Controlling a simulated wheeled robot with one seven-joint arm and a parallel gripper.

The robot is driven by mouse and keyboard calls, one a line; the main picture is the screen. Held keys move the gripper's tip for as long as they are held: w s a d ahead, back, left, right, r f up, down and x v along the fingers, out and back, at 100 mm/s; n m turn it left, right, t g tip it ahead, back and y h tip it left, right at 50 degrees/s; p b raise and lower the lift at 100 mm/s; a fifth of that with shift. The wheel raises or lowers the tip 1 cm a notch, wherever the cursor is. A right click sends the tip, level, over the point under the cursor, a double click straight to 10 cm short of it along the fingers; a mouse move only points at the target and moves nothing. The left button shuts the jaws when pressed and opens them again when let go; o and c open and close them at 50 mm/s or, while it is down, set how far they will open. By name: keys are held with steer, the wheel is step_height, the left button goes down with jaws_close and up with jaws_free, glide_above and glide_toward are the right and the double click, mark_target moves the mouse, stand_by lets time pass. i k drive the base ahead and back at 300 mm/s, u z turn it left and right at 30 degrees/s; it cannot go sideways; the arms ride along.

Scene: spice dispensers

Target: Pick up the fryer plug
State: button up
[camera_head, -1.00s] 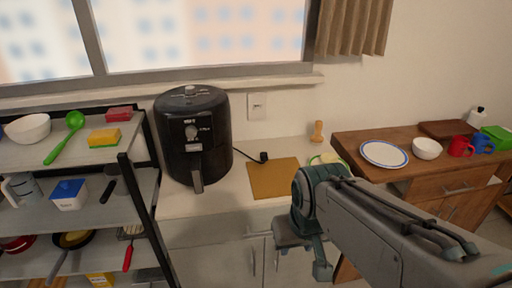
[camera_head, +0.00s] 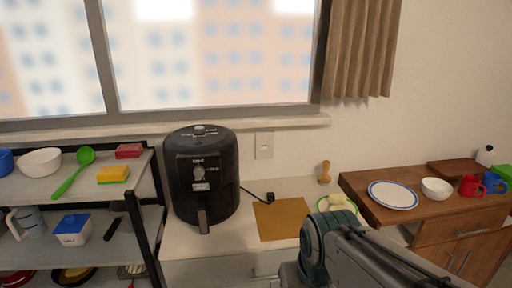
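The fryer plug (camera_head: 270,196) is a small black plug at the end of a thin black cord. It lies on the white counter at the back edge of a tan board, right of the black air fryer (camera_head: 201,180). A wall socket (camera_head: 264,145) is above it, and the plug is apart from it. My gripper (camera_head: 290,274) is at the bottom edge, in front of the counter and well below the plug. Its fingers are cut off by the frame, so their opening does not show.
The tan board (camera_head: 282,220) lies flat on the counter. A bowl with pale food (camera_head: 337,203) and a wooden grinder (camera_head: 325,172) are to the right. A wooden cabinet (camera_head: 400,215) holds a plate, bowl and mugs. A shelf rack (camera_head: 148,205) stands left.

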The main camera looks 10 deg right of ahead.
mark_target(270, 196)
steer(key=z, duration=0.25)
steer(key=i, duration=1)
steer(key=u, duration=0.25)
